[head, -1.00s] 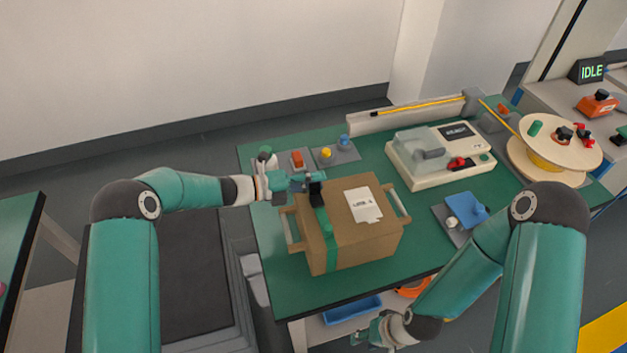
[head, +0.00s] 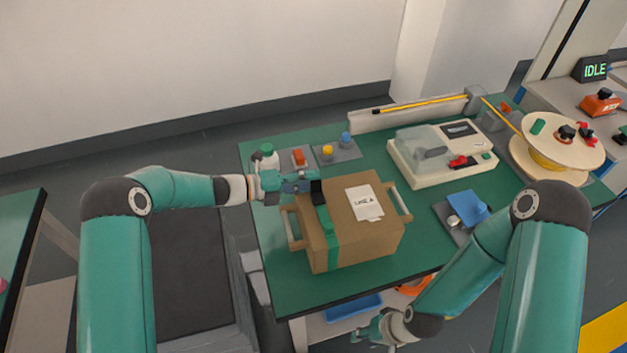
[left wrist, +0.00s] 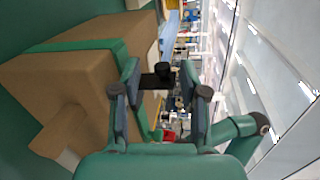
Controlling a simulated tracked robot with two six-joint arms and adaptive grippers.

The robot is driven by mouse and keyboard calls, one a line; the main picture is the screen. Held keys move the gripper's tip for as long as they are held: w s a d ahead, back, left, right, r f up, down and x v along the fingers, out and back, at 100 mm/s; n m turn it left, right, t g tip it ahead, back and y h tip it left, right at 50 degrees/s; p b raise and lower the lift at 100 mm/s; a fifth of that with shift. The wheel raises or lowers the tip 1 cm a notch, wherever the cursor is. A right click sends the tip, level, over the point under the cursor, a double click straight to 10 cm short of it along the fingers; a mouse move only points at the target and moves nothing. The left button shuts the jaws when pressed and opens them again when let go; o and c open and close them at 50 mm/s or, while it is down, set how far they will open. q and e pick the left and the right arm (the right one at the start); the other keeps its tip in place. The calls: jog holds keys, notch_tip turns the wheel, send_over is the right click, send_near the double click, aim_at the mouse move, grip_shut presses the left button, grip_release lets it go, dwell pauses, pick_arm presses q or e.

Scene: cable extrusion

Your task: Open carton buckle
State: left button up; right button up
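The brown carton (head: 365,238) sits on the green table with a green strap (head: 331,240) around its left part. The black buckle (head: 317,194) is on the strap at the top of the carton. My left gripper (head: 303,187) is at the buckle, coming from the left. In the left wrist view, the buckle (left wrist: 160,77) lies between the two spread fingers of the left gripper (left wrist: 161,88), nearer one finger, with a gap to the other. My right gripper (head: 362,336) hangs low in front of the table, away from the carton; its finger opening is too small to tell.
A beige machine with a clear cover (head: 440,153) stands behind the carton on the right. A blue-lidded item (head: 466,207) is right of the carton. Small coloured items, including a yellow one (head: 328,151), stand behind it. A spool (head: 556,147) is at far right.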

pick_arm(q)
jog(key=v, duration=1)
jog(key=shift+f, duration=0.1)
